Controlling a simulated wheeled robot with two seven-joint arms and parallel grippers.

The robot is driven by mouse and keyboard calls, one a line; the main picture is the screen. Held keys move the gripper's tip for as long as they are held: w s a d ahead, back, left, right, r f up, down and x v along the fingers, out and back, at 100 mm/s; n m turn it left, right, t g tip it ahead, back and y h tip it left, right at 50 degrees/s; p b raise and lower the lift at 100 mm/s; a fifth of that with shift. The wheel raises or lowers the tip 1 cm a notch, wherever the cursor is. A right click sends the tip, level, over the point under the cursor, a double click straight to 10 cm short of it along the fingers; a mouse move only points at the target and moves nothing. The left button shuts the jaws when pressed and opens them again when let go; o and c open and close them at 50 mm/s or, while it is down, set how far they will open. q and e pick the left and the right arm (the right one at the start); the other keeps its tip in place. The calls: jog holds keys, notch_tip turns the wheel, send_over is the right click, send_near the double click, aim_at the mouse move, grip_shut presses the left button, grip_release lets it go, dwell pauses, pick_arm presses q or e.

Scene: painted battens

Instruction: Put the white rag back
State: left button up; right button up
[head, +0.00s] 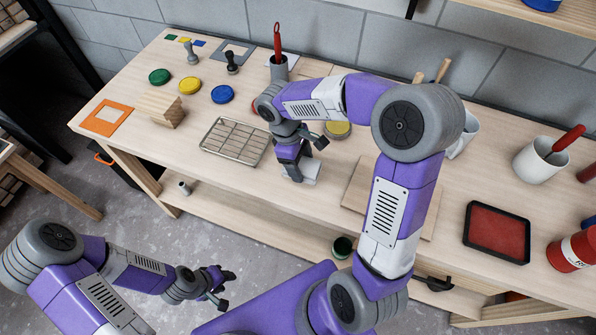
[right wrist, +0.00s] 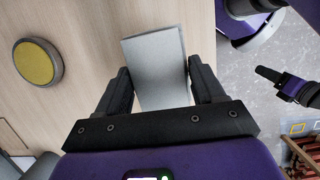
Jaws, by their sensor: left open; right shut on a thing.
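The white rag (head: 306,170) is a flat, pale folded rectangle near the front edge of the workbench. My right gripper (head: 292,177) is above it and shut on it. In the right wrist view the rag (right wrist: 154,55) sits between the two dark fingers (right wrist: 160,92) and reaches out past them. Its lower part in the head view is partly covered by the gripper, and I cannot tell whether it touches the bench. My left gripper (head: 222,287) is open and empty, low over the floor in front of the bench.
A wire rack (head: 234,142) lies left of the right gripper. A yellow-lidded tin (head: 337,130) and a wooden board (head: 360,190) are to its right. A red tray (head: 497,232) and white mug (head: 540,160) stand further right. Wooden blocks (head: 160,108) and coloured lids are at the left.

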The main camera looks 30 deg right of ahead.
notch_tip(320, 180, down, 6)
jog(key=shift+w+r+b, duration=0.1)
jog(key=shift+b, duration=0.55)
jog(key=shift+f, duration=0.2)
jog(key=o, duration=0.9)
jog(key=shift+o, duration=0.2)
jog(key=shift+r, duration=0.15)
jog(key=shift+r, duration=0.3)
jog(key=p+v, duration=0.2)
jog(key=v, duration=0.9)
jog(key=shift+a+r+p, duration=0.1)
jog(key=shift+r+p, duration=0.2)
jog(key=shift+p, duration=0.1)
